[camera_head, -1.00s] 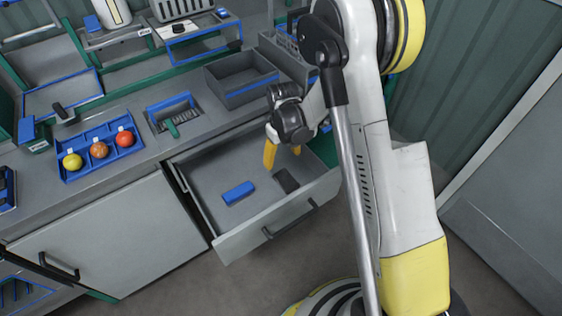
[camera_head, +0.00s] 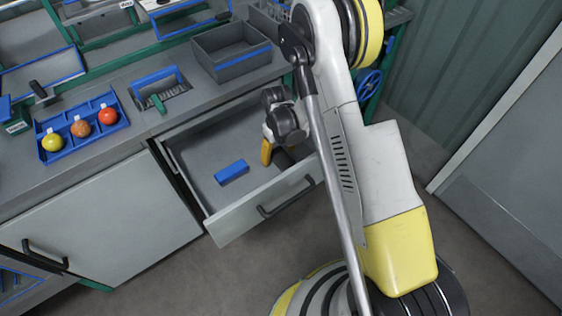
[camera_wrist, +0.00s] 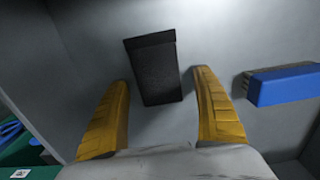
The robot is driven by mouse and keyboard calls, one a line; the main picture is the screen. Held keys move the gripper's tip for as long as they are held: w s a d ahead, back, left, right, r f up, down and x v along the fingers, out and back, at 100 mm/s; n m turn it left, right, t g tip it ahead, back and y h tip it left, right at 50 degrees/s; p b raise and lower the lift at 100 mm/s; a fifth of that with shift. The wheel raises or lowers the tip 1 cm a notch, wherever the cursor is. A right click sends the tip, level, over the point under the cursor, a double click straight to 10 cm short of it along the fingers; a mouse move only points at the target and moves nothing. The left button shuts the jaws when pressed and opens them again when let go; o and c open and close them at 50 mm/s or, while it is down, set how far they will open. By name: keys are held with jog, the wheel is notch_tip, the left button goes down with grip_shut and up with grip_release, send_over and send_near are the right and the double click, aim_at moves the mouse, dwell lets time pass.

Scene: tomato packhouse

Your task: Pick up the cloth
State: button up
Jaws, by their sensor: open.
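An open drawer (camera_head: 258,198) holds a dark grey oblong piece (camera_head: 283,158) and a blue oblong block (camera_head: 232,172). I cannot tell for sure which of them is the cloth; neither looks spread out. In the wrist view the dark piece (camera_wrist: 155,72) lies flat on the drawer floor between my yellow fingers, and the blue block (camera_wrist: 284,85) lies to the right. My gripper (camera_head: 274,154) points down inside the drawer and partly hides the dark piece in the head view. It is open and empty, with a finger on either side of the dark piece (camera_wrist: 161,80).
The drawer's front wall and side walls surround my gripper. On the counter above stand a blue tray (camera_head: 62,146) with three tomatoes, a slotted holder with a green-handled tool (camera_head: 157,103), and an empty grey bin (camera_head: 205,66).

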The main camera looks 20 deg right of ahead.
aim_at(278, 154)
jog(key=shift+r, duration=0.1)
jog(key=shift+c, duration=0.2)
jog(key=c, duration=1.1)
notch_tip(278, 154, up, 10)
jog(key=p, duration=0.4)
jog(key=shift+p, duration=0.35)
